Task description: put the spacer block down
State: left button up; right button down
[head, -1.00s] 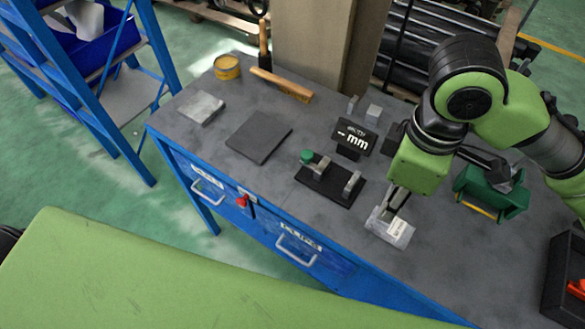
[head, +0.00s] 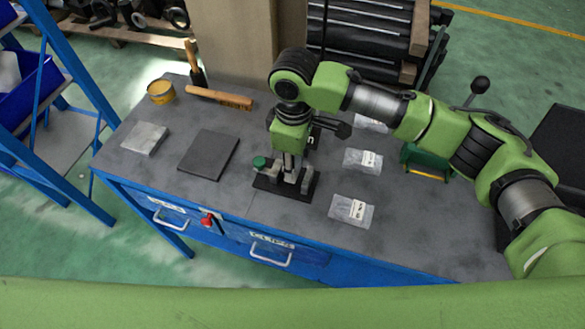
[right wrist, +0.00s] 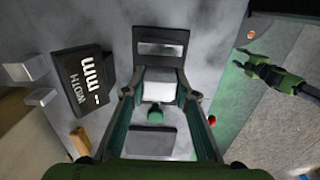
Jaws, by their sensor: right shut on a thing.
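My right gripper (head: 291,174) points down over the black gauge fixture with a green knob (head: 260,163). In the right wrist view its two fingers (right wrist: 159,98) are shut on the pale grey spacer block (right wrist: 158,88). The black fixture (right wrist: 160,36) shows just beyond the block, and the green knob shows on the near side. I cannot tell whether the block touches the fixture. In the head view the block is mostly hidden by the gripper. My left gripper (right wrist: 262,70) shows small at the right of the wrist view, away from the bench; its opening is unclear.
A width display (right wrist: 85,83) stands beside the fixture. Labelled clear bags (head: 352,210) lie to its right. Clear bench lies between the plates.

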notch_tip(320, 180, down, 3)
jog(key=shift+w+a+p, duration=0.15)
jog(key=shift+p, duration=0.6)
jog(key=shift+f, duration=0.3)
jog(key=shift+f, duration=0.15)
jog(key=c, duration=1.6)
grip_release()
notch_tip(320, 180, up, 11)
jog(key=b, duration=0.2)
jog(key=shift+b, duration=0.35)
jog(key=shift+r, duration=0.7)
